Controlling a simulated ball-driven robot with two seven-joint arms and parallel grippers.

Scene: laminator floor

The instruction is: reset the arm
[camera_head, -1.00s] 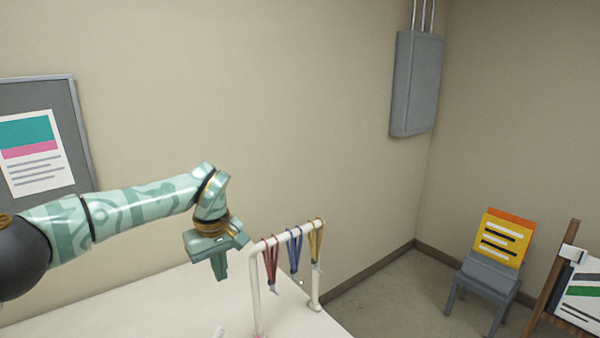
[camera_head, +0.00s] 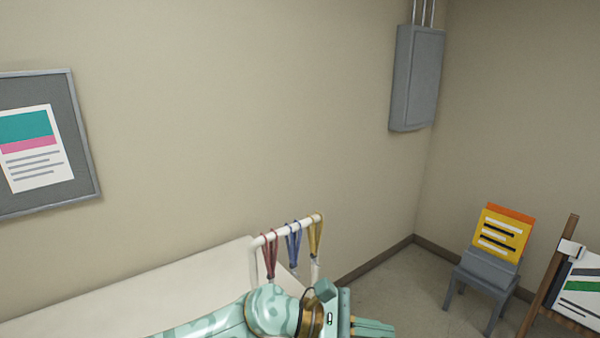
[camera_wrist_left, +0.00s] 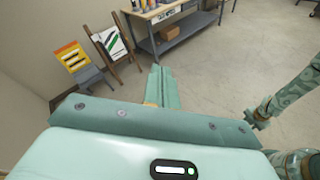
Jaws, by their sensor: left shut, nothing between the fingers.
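My left arm comes in along the bottom of the head view. Its gripper (camera_head: 372,327) is low in the picture, to the right of and in front of the lanyard rack (camera_head: 285,229). The fingers are shut together with nothing between them, and they point right. In the left wrist view the shut fingers (camera_wrist_left: 163,86) show against the open floor. Part of another teal arm of mine shows at the right edge of the wrist view; its gripper end is too small to read.
The rack holds a red lanyard (camera_head: 270,257), a blue lanyard (camera_head: 293,243) and a yellow lanyard (camera_head: 315,238) on a white table (camera_head: 150,290). A grey chair (camera_head: 487,274) and an easel (camera_head: 553,272) stand at right. A workbench (camera_wrist_left: 185,35) stands beyond the fingers.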

